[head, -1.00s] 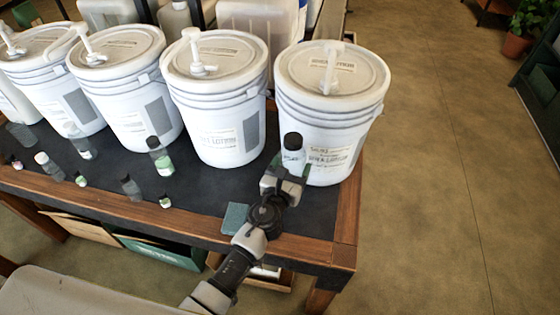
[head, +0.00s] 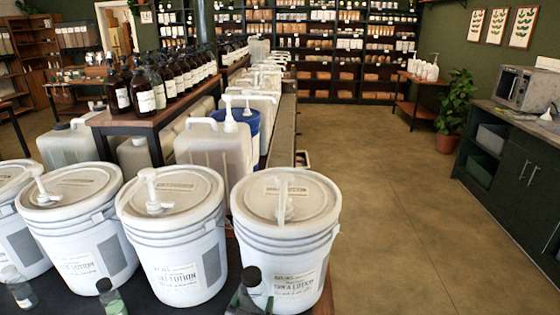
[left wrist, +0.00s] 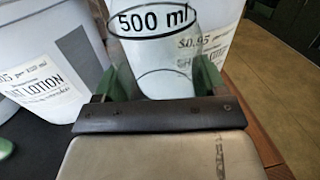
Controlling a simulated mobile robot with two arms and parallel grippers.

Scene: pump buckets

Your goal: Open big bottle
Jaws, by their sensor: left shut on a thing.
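The big bottle (head: 252,285) stands at the bottom edge of the head view, in front of the rightmost white lotion bucket (head: 285,245). It is clear, with a dark cap on top. Its lower part is cut off by the frame. In the left wrist view the bottle (left wrist: 155,50) shows a "500 ml" mark. My left gripper (left wrist: 160,78) is shut on it, with green fingers on either side of the body. The cap is outside the wrist view. My right gripper is in neither view.
Several white buckets with pump lids stand in a row, including one to the left (head: 172,245). A smaller bottle with a dark cap (head: 110,298) and one with a white cap (head: 18,288) stand in front. Open floor (head: 410,220) lies to the right.

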